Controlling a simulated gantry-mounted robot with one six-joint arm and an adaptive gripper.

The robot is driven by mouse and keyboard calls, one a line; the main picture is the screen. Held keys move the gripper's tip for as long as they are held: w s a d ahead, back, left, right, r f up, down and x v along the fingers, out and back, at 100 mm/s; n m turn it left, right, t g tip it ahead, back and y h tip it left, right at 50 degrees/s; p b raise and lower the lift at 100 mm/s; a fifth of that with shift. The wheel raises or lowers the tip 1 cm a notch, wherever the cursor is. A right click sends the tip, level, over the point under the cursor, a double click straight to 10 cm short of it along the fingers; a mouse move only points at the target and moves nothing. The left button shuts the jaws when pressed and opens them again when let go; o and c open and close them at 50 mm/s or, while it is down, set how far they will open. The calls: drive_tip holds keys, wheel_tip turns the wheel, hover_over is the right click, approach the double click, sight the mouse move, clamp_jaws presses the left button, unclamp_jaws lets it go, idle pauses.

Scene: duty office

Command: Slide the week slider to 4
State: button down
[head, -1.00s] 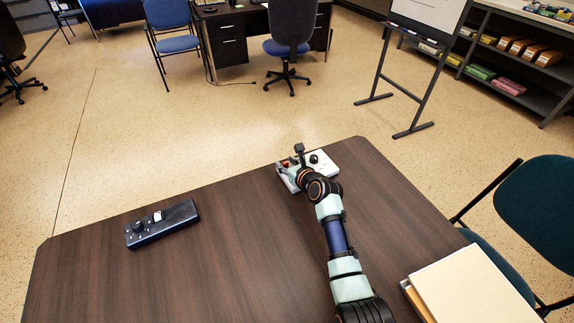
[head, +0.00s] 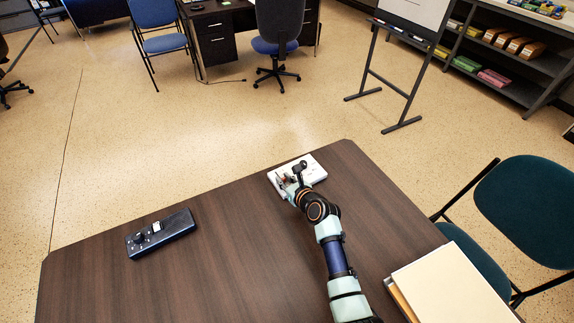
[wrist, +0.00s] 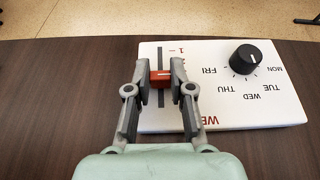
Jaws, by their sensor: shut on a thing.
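The white panel (head: 313,172) lies on the dark table near its far edge. In the wrist view the panel (wrist: 215,118) has a dark vertical slot with a red slider (wrist: 161,79) in it. The mark "1" shows beside the slot near its far end; the marks nearer to me are hidden by my finger. My gripper (wrist: 160,72) is shut on the red slider, a finger on each side, a little nearer to me than the "1". In the head view my gripper (head: 289,184) is over the panel's left part, and the slider is too small to tell.
A black knob (wrist: 245,59) with weekday names around it stands on the panel, right of the slot. A dark control box (head: 160,234) lies at the table's left. Folders (head: 455,287) lie at the right front. The table's middle is clear.

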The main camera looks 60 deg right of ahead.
drive_tip(key=shift+s, duration=0.15)
drive_tip(key=c, duration=1)
unclamp_jaws()
drive_tip(key=shift+a, duration=0.1)
drive_tip(key=v, duration=1.2)
drive_tip(key=shift+f, duration=0.1)
